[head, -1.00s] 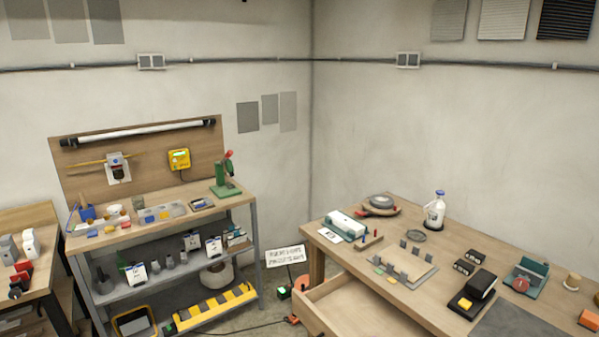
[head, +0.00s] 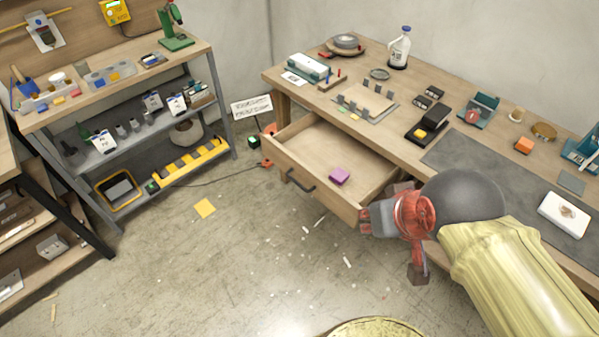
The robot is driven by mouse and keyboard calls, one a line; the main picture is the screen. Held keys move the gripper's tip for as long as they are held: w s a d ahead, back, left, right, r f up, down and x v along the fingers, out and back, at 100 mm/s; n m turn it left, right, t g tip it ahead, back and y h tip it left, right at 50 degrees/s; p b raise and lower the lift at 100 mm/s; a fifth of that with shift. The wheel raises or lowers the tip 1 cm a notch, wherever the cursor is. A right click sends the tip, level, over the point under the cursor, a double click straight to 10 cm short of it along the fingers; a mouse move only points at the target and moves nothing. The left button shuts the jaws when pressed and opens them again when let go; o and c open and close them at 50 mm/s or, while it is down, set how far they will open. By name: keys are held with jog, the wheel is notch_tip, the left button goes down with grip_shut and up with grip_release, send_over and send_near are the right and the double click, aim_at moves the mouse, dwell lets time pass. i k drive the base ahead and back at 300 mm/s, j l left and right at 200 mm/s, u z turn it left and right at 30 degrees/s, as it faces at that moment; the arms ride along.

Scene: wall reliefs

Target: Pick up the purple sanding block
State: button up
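The purple sanding block (head: 339,176) lies on the floor of the open wooden drawer (head: 318,150), near its front panel. The drawer sticks out from under the right-hand workbench and has a dark handle (head: 300,182) on its front. My gripper (head: 392,238) is to the right of the drawer's front corner, lower right of the purple block and apart from it. My arm hides part of the bench edge. The fingers are seen at an angle and partly hidden, so I cannot tell whether they are open or shut.
The workbench top (head: 400,150) carries a white bottle (head: 399,48), a black block with a yellow piece (head: 428,124), an orange block (head: 524,145) and several tools. A grey shelf unit (head: 120,125) stands left.

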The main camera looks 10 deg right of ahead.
aim_at(339, 177)
jog(key=z, duration=3.5)
jog(key=u, duration=2.85)
jog(key=i+j, duration=0.15)
jog(key=j, duration=0.15)
jog(key=i+j, duration=0.1)
jog(key=j, duration=0.25)
jog(key=i+j, duration=0.15)
jog(key=j, duration=0.15)
